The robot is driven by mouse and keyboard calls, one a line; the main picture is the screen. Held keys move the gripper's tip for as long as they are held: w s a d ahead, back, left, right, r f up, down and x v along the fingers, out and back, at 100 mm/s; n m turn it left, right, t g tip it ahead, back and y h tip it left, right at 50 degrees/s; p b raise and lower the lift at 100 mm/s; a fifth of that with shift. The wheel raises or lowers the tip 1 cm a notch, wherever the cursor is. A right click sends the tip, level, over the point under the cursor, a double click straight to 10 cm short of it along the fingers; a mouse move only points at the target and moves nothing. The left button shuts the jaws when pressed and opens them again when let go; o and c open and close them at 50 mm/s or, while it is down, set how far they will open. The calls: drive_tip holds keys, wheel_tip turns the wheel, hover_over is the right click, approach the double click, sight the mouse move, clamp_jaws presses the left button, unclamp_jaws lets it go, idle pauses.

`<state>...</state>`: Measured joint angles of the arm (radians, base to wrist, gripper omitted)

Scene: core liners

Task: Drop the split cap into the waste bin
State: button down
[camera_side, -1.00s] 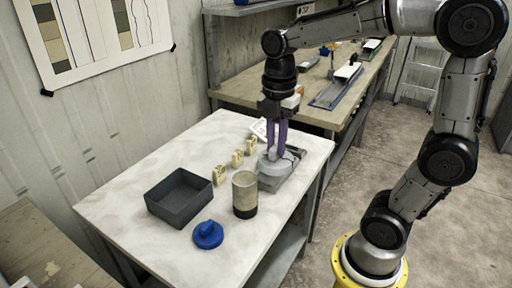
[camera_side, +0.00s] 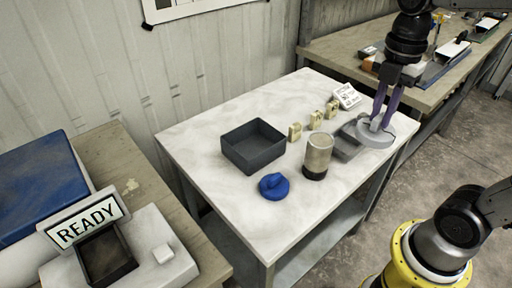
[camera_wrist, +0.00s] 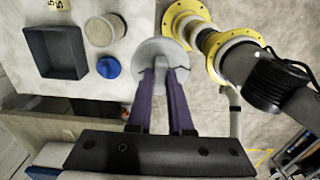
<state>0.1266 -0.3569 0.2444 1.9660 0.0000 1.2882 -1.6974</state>
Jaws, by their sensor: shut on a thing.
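My gripper (camera_side: 380,120) points down with its purple fingers shut on the raised grip of a round light grey cap (camera_side: 376,138). The cap also shows between the fingertips in the wrist view (camera_wrist: 158,48). It is above the right end of the table, beside and partly over a grey holder (camera_side: 346,146). A blue cap (camera_side: 273,187) lies in front of the bin.
An upright beige cylinder with a dark base (camera_side: 318,155) stands between bin and gripper. Several small cream blocks (camera_side: 315,121) and a printed card (camera_side: 347,96) are behind it. A READY sign (camera_side: 88,218) stands on the left bench. The table's front left is clear.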

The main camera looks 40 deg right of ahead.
idle(0.4)
drive_tip(key=w+r, duration=0.2)
drive_tip(key=w, duration=1.9)
drive_tip(key=w+a+f, duration=0.3)
drive_tip(key=w+f, duration=0.4)
drive_tip(key=w, duration=0.2)
wheel_tip(320, 180, down, 14)
drive_tip(key=w+a, duration=0.2)
drive_tip(key=c, duration=0.8)
unclamp_jaws()
drive_tip(key=shift+r, duration=0.1)
drive_tip(key=shift+o, duration=0.2)
